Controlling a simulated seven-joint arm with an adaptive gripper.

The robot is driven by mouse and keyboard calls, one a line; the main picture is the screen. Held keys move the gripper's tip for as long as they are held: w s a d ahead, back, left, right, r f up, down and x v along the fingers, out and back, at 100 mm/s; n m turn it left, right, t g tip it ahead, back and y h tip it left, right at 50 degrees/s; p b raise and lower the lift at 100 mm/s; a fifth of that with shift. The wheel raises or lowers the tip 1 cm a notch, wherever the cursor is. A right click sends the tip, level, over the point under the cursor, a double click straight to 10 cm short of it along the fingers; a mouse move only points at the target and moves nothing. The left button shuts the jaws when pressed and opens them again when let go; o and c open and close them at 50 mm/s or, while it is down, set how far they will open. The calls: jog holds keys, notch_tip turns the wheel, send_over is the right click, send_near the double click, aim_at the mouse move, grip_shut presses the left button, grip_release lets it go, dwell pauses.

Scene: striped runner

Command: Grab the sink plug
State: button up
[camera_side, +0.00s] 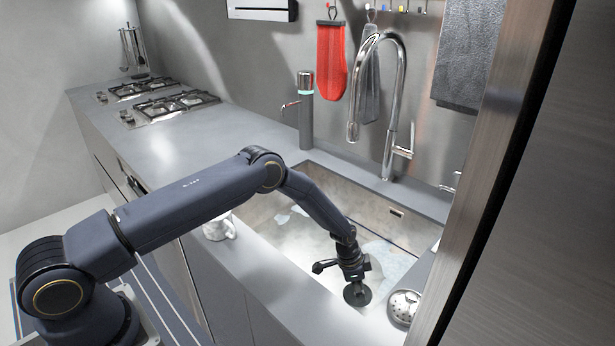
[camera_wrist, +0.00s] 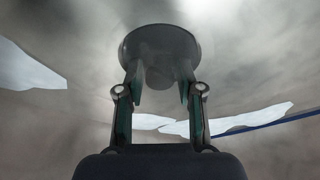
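The sink plug (camera_side: 357,294) is a dark round disc at the near right side of the sink, just below my gripper (camera_side: 355,277). In the wrist view the plug (camera_wrist: 160,38) is a grey disc straight ahead, with a short knob at its middle. My gripper (camera_wrist: 161,88) has its two fingers apart, one on each side of the knob. Small gaps seem to show between the fingertips and the knob, and the tips partly overlap the disc's edge in the picture. Whether the plug touches the sink bottom is unclear.
The sink (camera_side: 300,240) has pale patches on its bottom. A round perforated strainer (camera_side: 403,307) lies at the right rim. A white mug (camera_side: 218,228) stands on the front counter edge. A tall faucet (camera_side: 401,100) rises behind the sink.

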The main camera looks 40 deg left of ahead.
grip_shut()
